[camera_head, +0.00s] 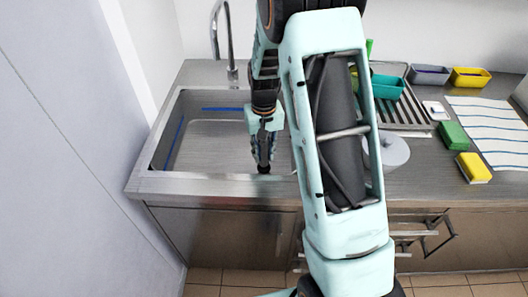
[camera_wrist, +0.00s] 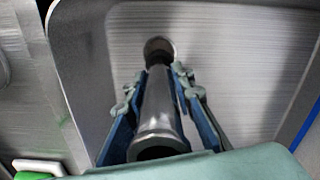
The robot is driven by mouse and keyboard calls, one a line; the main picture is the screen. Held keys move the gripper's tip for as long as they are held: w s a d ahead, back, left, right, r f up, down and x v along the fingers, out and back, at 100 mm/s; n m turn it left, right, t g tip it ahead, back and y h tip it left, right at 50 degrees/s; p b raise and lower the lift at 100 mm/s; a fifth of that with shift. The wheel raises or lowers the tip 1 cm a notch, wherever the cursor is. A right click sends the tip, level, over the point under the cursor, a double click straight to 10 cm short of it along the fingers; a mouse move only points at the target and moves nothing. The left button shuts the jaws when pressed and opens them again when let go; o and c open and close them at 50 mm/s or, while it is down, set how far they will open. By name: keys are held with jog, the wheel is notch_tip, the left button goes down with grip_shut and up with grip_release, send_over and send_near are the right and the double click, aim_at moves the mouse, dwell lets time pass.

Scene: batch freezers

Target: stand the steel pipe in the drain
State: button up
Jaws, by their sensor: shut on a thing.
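My gripper (camera_wrist: 159,78) is shut on the steel pipe (camera_wrist: 157,122), a shiny tube with a flared, open near end. In the wrist view the pipe runs away from the camera between the two fingers. Its far end lies in line with the round drain (camera_wrist: 160,46) in the sink floor. I cannot tell whether that end is inside the drain or just above it. In the head view my gripper (camera_head: 263,150) points down into the right part of the sink (camera_head: 205,145).
A curved faucet (camera_head: 231,50) stands behind the sink. My arm covers much of the counter's middle. To the right are a grey round container (camera_head: 396,150), a drying rack (camera_head: 405,112), a green sponge (camera_head: 453,135), a yellow sponge (camera_head: 474,168) and a striped cloth (camera_head: 495,130). The sink's left part is clear.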

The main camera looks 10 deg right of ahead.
aim_at(264, 165)
jog(key=shift+f+b, duration=1.35)
jog(key=shift+f, duration=1.05)
jog(key=shift+f+b, duration=0.65)
jog(key=shift+f, duration=0.05)
jog(key=o, duration=0.7)
jog(key=shift+o, duration=0.2)
jog(key=shift+r, duration=0.15)
notch_tip(264, 165, up, 11)
jog(key=p, duration=0.7)
